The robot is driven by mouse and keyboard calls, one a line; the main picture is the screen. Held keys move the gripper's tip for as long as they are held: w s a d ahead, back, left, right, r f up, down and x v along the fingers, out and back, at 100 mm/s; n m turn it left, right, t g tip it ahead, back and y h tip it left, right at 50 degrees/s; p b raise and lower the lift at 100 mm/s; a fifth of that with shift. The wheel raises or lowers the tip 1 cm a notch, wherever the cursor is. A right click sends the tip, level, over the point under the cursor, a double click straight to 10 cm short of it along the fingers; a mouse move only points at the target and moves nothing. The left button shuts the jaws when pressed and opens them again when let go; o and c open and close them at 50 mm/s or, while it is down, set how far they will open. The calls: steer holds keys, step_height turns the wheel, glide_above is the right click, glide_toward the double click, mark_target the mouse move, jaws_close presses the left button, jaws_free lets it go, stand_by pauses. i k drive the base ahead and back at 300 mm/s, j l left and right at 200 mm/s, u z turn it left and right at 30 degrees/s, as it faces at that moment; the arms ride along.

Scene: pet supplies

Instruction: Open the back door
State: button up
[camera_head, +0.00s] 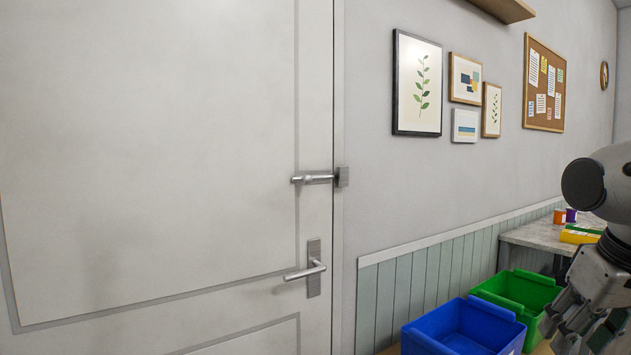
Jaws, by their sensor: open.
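The back door (150,150) is a pale grey-white panelled door filling the left half of the view; it looks shut against its frame. A silver lever handle (305,270) on a plate sits low near the door's right edge. Above it a silver latch (315,180) lies horizontally across the door's edge, reaching a small block on the frame. My gripper (570,330) is at the lower right, well apart from the door and handle. It is open and holds nothing that I can see; part of it is cut off by the picture's edge.
A blue bin (463,325) and a green bin (520,291) stand right of the door, close to my gripper. A counter (545,237) behind them bears small pots and a yellow item. Framed pictures (417,84) and a corkboard (544,85) hang on the wall.

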mark_target(151, 151)
steer(key=u, duration=1.25)
